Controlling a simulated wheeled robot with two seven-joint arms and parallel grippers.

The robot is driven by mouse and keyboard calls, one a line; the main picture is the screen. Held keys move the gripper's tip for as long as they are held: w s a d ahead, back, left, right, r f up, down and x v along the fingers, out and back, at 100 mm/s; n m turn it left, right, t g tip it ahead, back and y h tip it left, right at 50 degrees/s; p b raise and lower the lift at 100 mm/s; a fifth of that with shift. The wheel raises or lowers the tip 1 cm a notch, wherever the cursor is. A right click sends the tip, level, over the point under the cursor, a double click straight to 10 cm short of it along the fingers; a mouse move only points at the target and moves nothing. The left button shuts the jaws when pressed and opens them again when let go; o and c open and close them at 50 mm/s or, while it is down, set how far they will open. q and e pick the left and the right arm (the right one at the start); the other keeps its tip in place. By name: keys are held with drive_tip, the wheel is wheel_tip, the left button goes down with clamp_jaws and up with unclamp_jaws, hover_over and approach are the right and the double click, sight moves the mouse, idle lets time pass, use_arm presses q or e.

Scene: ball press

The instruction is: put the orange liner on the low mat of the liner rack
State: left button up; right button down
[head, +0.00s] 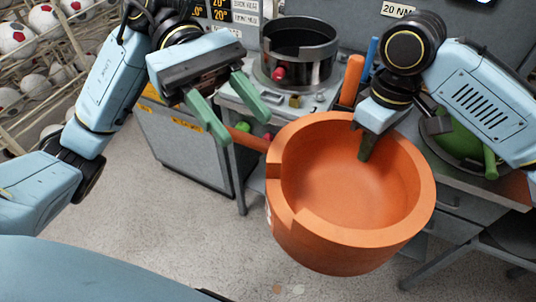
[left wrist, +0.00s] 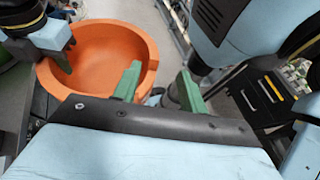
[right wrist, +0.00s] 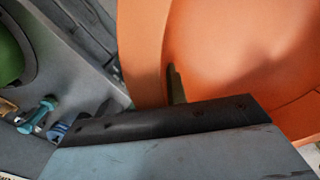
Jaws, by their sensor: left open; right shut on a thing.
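The orange liner (head: 345,235) is a large thick-walled bowl with a notch in its rim and an orange handle (head: 249,139) sticking out to the left. It hangs tilted above the floor, its hollow facing me. My right gripper (head: 366,148) is shut on its far rim. The liner fills much of the right wrist view (right wrist: 240,50). My left gripper (head: 243,127) is open and empty, its fingers just above the handle's outer end. In the left wrist view the liner (left wrist: 100,80) is beside the left fingers. I cannot make out the rack's low mat.
A bench behind holds a dark metal ring (head: 300,55) with a red knob. A green bowl-shaped thing (head: 458,140) lies on a bench at right, partly behind my right arm. A ball rack (head: 40,60) stands at far left. Grey floor (head: 165,225) is clear in front.

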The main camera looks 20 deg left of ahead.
use_arm(q)
drive_tip(key=f, duration=0.1)
drive_tip(key=n+t+h, duration=0.3)
drive_tip(key=n+h, duration=0.1)
drive_tip(key=h, duration=0.1)
approach(312, 222)
drive_tip(key=a, duration=0.2)
use_arm(e)
drive_tip(key=shift+r, duration=0.1)
use_arm(q)
drive_tip(key=shift+s+f+n+t+h, duration=0.3)
drive_tip(key=shift+s+t+h, duration=0.15)
drive_tip(key=shift+t, duration=0.55)
drive_tip(key=d, duration=0.8)
drive_tip(key=s+d, duration=0.1)
drive_tip(key=d, duration=0.3)
clamp_jaws()
drive_tip(key=shift+r, duration=0.1)
use_arm(e)
drive_tip(key=c, duration=1.3)
unclamp_jaws()
